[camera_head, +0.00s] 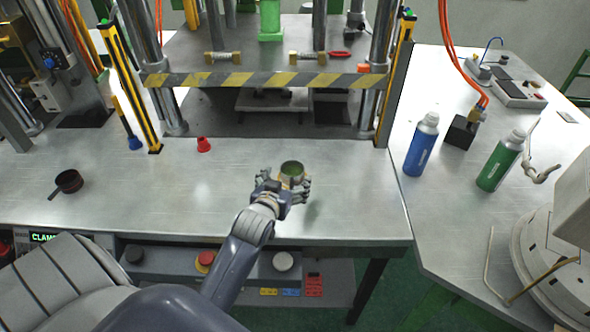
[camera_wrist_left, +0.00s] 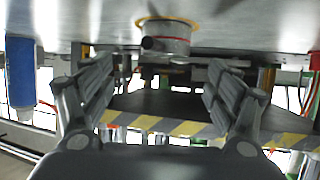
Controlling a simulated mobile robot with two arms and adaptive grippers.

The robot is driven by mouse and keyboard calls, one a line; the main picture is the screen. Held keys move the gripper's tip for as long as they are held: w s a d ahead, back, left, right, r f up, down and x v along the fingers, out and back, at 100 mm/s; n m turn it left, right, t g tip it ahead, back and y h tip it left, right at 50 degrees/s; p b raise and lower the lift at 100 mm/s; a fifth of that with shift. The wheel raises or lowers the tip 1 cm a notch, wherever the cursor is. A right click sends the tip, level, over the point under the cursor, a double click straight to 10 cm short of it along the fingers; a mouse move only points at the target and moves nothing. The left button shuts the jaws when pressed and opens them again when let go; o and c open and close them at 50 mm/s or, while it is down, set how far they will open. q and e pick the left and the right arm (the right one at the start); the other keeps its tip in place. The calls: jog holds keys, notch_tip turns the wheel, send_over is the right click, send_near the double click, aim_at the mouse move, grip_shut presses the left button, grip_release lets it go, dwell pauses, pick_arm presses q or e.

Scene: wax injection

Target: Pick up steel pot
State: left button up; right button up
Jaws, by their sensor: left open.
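The steel pot (camera_head: 292,168) stands on the steel table in front of the press, a small round cup with a greenish inside. My right gripper is not in view.
The press with a striped bar (camera_head: 260,79) rises behind the pot. A blue bottle (camera_head: 421,145) and a green bottle (camera_head: 501,160) stand on the right table.

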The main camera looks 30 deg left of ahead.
aim_at(296, 166)
pick_arm(q)
jog(key=x, duration=0.3)
jog(key=shift+r, duration=0.1)
jog(key=shift+w+a+f, duration=0.1)
jog(key=shift+w+f, duration=0.1)
jog(key=shift+w, duration=0.05)
jog(key=shift+w+a+f+p, duration=0.3)
jog(key=shift+w+a+f, duration=0.05)
jog(key=shift+w, duration=0.2)
jog(key=shift+w+a+f+p, duration=0.3)
jog(key=shift+w+a, duration=0.05)
jog(key=shift+w, duration=0.2)
jog(key=shift+x, duration=1.05)
jog(key=shift+w+f, duration=0.1)
jog(key=shift+f, duration=0.1)
jog(key=c, duration=1.2)
jog(key=shift+c, duration=0.2)
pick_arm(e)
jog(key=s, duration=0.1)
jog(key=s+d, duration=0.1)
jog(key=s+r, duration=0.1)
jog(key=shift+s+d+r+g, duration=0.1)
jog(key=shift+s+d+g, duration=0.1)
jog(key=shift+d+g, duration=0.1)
